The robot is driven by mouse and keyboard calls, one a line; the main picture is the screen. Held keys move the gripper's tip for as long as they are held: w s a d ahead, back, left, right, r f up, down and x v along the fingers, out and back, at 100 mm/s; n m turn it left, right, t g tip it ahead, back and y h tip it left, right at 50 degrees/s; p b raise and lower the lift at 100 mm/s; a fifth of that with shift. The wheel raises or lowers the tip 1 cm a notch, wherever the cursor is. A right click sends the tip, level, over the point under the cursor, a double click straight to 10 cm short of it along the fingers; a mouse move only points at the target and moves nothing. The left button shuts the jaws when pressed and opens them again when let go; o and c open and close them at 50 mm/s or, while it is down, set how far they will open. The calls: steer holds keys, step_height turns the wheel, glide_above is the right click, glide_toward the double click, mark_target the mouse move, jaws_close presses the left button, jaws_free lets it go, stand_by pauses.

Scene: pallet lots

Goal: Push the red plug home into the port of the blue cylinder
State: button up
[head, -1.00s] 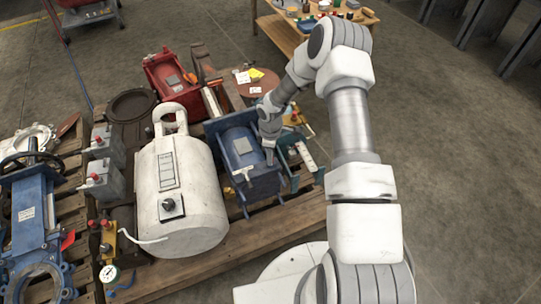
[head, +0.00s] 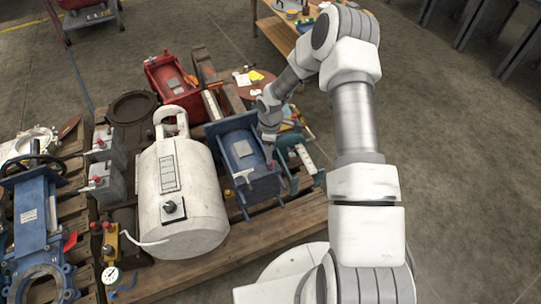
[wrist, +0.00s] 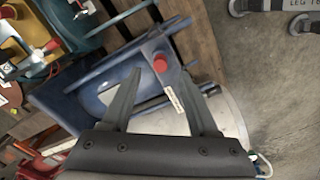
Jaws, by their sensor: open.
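The blue cylinder (head: 240,146) lies in its blue frame on the pallet, right of the white tank. In the wrist view the cylinder (wrist: 118,97) shows partly behind my left finger. The red plug (wrist: 160,63) shows as a round red head on the cylinder's blue end bracket; how deep it sits cannot be told. I cannot make out the plug in the head view. My gripper (wrist: 160,73) is open and empty, its fingertips appearing on either side of the plug in the picture. In the head view my gripper (head: 269,154) is at the cylinder's right side.
The white tank (head: 183,195) stands close on the left. A green clamp-like part (head: 300,155) is just right of the cylinder. A red machine (head: 172,77) and a blue valve (head: 33,215) also occupy the pallets.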

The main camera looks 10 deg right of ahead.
step_height(320, 180, up, 13)
steer(key=p, duration=0.3)
steer(key=shift+f, duration=0.15)
steer(key=s+d+r+m+t+h, duration=0.1)
steer(key=s+r+m, duration=0.3)
steer(key=r, duration=0.8)
steer(key=s+d+r+m+t+h, duration=0.15)
steer(key=s+r, duration=0.45)
steer(key=r, duration=0.7)
steer(key=s+a+r+m+t+y, duration=0.15)
steer(key=s+r+m, duration=0.25)
steer(key=s, duration=0.5)
steer(key=s+a+r+m+t+y, duration=0.15)
steer(key=s+r+m, duration=0.3)
steer(key=s, duration=0.45)
step_height(320, 180, up, 20)
steer(key=p, duration=2)
steer(key=shift+s+d, duration=0.2)
steer(key=shift+d, duration=0.05)
steer(key=shift+h, duration=0.25)
